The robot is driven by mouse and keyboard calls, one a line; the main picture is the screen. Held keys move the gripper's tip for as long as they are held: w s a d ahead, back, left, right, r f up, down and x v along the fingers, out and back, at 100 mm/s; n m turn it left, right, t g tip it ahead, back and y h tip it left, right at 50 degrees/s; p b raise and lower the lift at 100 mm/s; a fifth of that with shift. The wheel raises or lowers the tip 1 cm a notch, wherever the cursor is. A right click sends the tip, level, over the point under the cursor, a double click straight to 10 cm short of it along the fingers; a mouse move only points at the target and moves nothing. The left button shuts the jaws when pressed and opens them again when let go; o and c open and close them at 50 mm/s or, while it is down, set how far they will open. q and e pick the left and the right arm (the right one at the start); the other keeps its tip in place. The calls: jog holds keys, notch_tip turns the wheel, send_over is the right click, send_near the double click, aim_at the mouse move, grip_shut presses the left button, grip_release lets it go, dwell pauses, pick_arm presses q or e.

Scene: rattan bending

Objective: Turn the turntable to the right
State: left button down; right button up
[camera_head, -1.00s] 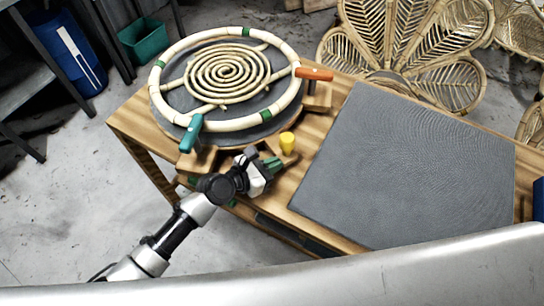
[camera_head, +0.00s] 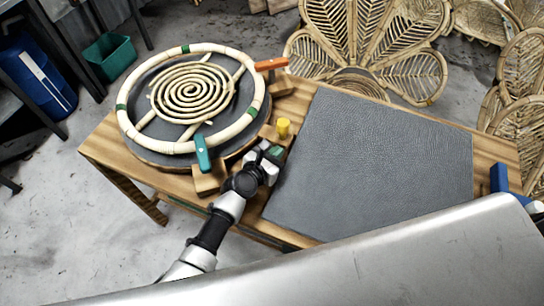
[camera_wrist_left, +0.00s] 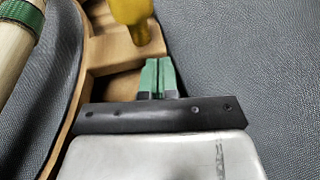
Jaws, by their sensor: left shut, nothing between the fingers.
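The turntable (camera_head: 146,147) is a round grey disc at the left end of the wooden table. On it lies a rattan ring (camera_head: 244,124) with green bands around a coiled spiral (camera_head: 190,93). A teal handle (camera_head: 202,153) sits at the ring's front and an orange handle (camera_head: 271,64) at its right. My left gripper (camera_head: 274,152) is shut and empty, apart from the ring, near the yellow peg (camera_head: 283,127). In the left wrist view, its green fingertips (camera_wrist_left: 158,75) are together beside the wooden block, just below the yellow peg (camera_wrist_left: 131,14). My right gripper is not in view.
A grey mat (camera_head: 375,165) covers the right of the table (camera_head: 105,146). A blue object (camera_head: 499,178) stands at the right edge. Rattan chairs (camera_head: 370,40) stand behind. A green bin (camera_head: 109,55) is on the floor at the left.

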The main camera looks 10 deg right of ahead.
pick_arm(q)
jog(key=shift+w+d, duration=0.1)
dwell(0.4)
jog(key=shift+s+a+r, duration=0.1)
jog(key=shift+s+a, duration=0.1)
jog(key=p+v, duration=0.2)
jog(key=v, duration=0.8)
jog(key=shift+a+r+p, duration=0.1)
jog(key=shift+p, duration=0.2)
